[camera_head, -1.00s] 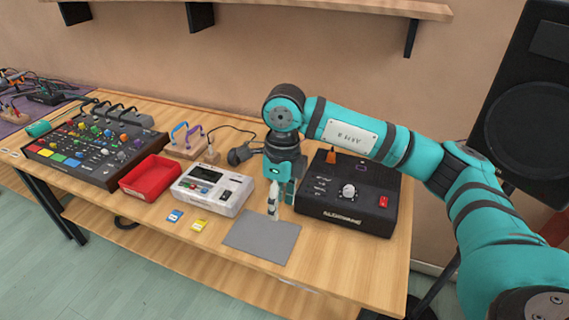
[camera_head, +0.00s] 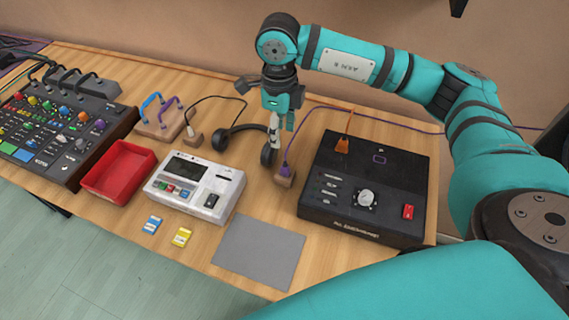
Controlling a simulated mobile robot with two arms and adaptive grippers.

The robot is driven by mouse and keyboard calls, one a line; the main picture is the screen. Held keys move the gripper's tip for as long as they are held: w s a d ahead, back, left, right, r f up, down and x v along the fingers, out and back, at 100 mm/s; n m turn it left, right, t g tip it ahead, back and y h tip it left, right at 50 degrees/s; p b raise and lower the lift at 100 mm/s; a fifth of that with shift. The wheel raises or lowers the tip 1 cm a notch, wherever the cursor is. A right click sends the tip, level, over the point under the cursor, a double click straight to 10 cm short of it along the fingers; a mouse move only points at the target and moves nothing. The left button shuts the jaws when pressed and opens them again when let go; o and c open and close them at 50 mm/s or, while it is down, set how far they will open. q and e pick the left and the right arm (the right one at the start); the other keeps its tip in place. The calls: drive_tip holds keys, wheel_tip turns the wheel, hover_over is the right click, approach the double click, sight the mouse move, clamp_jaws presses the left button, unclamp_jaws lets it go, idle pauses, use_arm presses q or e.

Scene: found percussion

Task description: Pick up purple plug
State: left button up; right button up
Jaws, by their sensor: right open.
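The purple plug (camera_head: 284,169) stands upright in a small wooden block (camera_head: 285,180) just left of the black box. A purple cable rises from it and runs to the right along the back of the table. My right gripper (camera_head: 279,127) points down, open and empty, a short way above and behind the plug in the picture. Its fingers overlap the headphones from this view, so I cannot tell the exact gap. My left gripper is out of view.
The black box (camera_head: 330,209) with an orange plug (camera_head: 342,145) stands on the right. Black headphones (camera_head: 232,133) lie behind the white device (camera_head: 170,200). A red tray (camera_head: 110,191), a mixer (camera_head: 100,150) and a grey mat (camera_head: 259,250) also lie on the table.

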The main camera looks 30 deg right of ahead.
drive_tip(key=p, duration=0.1)
hover_over(285, 165)
drive_tip(key=f, duration=0.3)
drive_tip(key=a+f, duration=0.1)
drive_tip(key=f, duration=0.1)
drive_tip(key=shift+w+f, duration=0.1)
drive_tip(key=shift+f, duration=0.25)
wheel_tip(285, 165, down, 3)
drive_tip(key=shift+w+d+p, duration=0.1)
drive_tip(key=shift+p, duration=0.35)
drive_tip(key=shift+f, duration=0.2)
drive_tip(key=shift+d+f+p, duration=0.1)
drive_tip(key=shift+f+p, duration=0.25)
drive_tip(key=shift+p, duration=0.05)
drive_tip(key=f, duration=0.1)
drive_tip(key=f+p, duration=0.1)
drive_tip(key=f, duration=0.1)
drive_tip(key=shift+s+d+f, duration=0.25)
drive_tip(key=shift+d+f, duration=0.05)
drive_tip(key=shift+f, duration=0.35)
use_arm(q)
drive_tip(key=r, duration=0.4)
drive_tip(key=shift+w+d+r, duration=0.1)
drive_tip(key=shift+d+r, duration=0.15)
use_arm(e)
drive_tip(key=shift+c, duration=0.4)
